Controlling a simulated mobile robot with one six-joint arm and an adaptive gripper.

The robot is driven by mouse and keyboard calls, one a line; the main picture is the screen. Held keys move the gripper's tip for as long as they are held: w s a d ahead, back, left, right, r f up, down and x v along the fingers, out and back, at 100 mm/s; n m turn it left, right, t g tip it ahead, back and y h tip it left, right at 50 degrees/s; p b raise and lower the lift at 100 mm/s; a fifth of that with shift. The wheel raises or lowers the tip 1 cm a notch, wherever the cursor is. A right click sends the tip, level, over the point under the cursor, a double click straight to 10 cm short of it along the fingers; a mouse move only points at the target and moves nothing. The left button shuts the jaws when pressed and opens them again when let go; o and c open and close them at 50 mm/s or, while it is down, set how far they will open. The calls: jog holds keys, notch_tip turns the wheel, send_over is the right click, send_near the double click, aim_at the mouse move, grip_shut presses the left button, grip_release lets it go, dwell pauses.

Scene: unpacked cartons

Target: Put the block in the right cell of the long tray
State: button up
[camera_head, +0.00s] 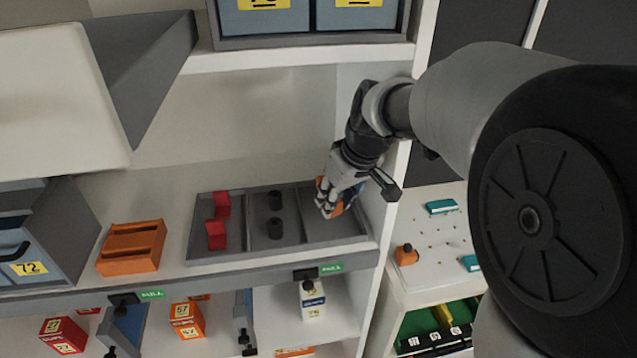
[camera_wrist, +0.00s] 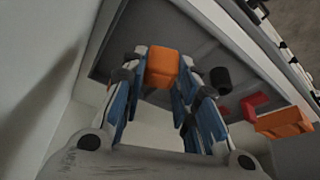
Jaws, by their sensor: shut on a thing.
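The long tray (camera_head: 338,230) is dark grey with three cells and lies on the middle shelf. My gripper (camera_head: 330,202) is over the right cell, shut on an orange block (camera_head: 337,210), which the fingers partly hide. In the wrist view the block (camera_wrist: 162,68) sits between the blue-sided fingers, with the tray (camera_wrist: 200,50) behind it. I cannot tell whether the block touches the cell's floor.
A white shelf wall (camera_head: 368,150) stands close to the right of the tray. An orange slotted holder (camera_head: 131,248) lies left of the tray, beside a grey-blue bin (camera_head: 40,245). A green-labelled grey strip (camera_head: 240,270) runs along the shelf front. The shelf above (camera_head: 300,55) limits height.

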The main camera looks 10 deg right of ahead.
aim_at(339, 210)
notch_tip(339, 210, down, 4)
jog(key=shift+f+b, duration=0.25)
jog(key=shift+b, duration=0.5)
jog(key=shift+d+f, duration=0.15)
jog(key=shift+d, duration=0.05)
jog(key=shift+f, duration=0.1)
jog(key=o, duration=0.9)
jog(key=shift+r, duration=0.2)
